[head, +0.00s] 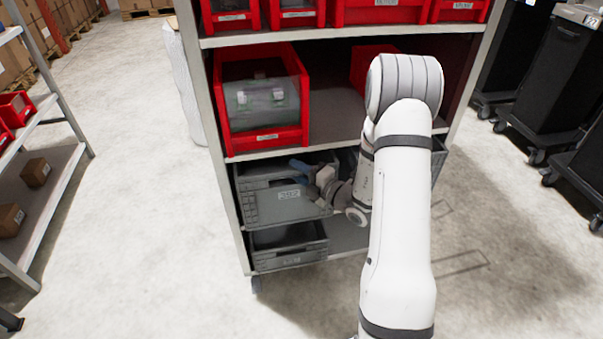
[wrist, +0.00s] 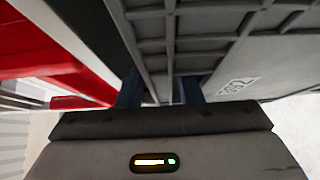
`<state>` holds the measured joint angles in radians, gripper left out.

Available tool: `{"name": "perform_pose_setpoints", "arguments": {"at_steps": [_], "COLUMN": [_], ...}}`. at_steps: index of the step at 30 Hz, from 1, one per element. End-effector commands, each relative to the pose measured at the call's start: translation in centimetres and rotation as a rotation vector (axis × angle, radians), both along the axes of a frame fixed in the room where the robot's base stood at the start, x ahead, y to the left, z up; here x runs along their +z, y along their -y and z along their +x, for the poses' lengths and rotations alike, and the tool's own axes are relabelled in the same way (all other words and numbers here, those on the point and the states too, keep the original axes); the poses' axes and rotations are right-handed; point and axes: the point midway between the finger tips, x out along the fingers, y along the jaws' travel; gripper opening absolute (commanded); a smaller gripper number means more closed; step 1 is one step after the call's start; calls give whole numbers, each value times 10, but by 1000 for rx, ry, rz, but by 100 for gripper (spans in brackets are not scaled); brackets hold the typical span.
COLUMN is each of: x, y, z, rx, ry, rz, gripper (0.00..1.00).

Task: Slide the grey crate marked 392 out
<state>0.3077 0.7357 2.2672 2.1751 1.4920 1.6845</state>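The grey crate marked 392 (head: 288,196) sits on the shelf level below the large red bin, its labelled front facing out. In the wrist view its label (wrist: 238,86) shows on the face at right, with ribbed grey plastic beside it. My gripper (head: 304,172) is at the crate's upper front edge, its blue fingers near the rim. In the wrist view the gripper fingers (wrist: 160,92) stand apart with part of the ribbed grey rim between them. Whether they press on it is not clear. The arm hides the right part of this shelf level.
A red bin (head: 262,137) holding a grey item stands directly above. Another grey crate (head: 288,258) is on the level below. A part-hidden grey crate (head: 438,157) is at right. Floor in front and left of the rack is clear. Black carts (head: 536,70) stand at right.

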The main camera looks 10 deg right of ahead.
Motion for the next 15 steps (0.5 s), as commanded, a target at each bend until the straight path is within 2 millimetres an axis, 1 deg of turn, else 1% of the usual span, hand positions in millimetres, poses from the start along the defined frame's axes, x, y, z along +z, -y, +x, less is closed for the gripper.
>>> {"name": "perform_pose_setpoints", "arguments": {"at_steps": [1, 2, 12, 15], "x": [0, 0, 0, 0], "y": [0, 0, 0, 0], "z": [0, 0, 0, 0], "rx": [0, 0, 1, 1], "ry": [0, 0, -1, -1], "rz": [0, 0, -1, -1], "gripper": [29, 27, 0, 0]}}
